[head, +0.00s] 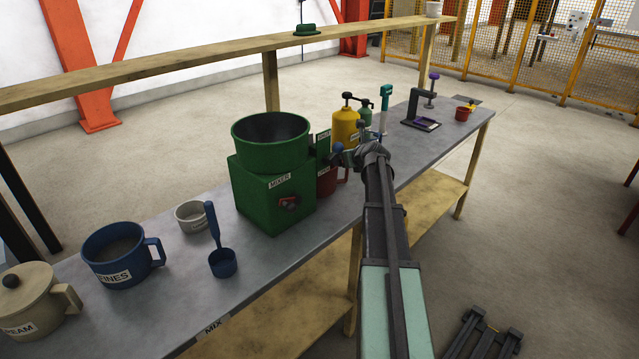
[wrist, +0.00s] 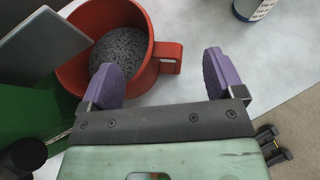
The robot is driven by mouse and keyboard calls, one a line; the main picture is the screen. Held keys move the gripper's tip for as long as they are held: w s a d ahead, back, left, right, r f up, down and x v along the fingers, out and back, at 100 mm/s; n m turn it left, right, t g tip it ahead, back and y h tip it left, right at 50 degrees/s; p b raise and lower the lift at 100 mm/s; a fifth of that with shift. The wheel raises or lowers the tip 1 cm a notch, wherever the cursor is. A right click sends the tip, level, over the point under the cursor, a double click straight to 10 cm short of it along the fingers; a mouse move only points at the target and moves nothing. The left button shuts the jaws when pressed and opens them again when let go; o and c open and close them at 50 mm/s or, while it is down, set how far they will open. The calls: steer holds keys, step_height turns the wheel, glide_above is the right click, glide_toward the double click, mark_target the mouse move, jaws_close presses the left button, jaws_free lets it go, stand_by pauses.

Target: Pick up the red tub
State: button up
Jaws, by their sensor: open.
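The red tub (wrist: 144,27) is a round open container with grey granular material inside and a square side handle (wrist: 168,58). In the head view the red tub (head: 326,181) stands on the bench, partly hidden behind the green mixer and my arm. My gripper (wrist: 160,78) is open, with purple finger pads and nothing held. In the wrist view the left finger overlaps the tub's opening and the right finger is beyond the handle, so the handle shows between them. I cannot tell if anything touches. My gripper (head: 362,152) also shows beside the mixer.
The green mixer (head: 272,198) stands close to the tub's left. A yellow bottle (head: 345,127) is behind. A blue tub (head: 115,258), blue scoop (head: 222,262), white cup (head: 191,216) and beige pot (head: 28,305) stand at left. A small red cup (head: 462,114) is far right.

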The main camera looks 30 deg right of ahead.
steer(key=b+x, duration=0.2)
steer(key=x, duration=0.4)
steer(key=shift+a, duration=0.15)
steer(key=shift+s+r, duration=0.1)
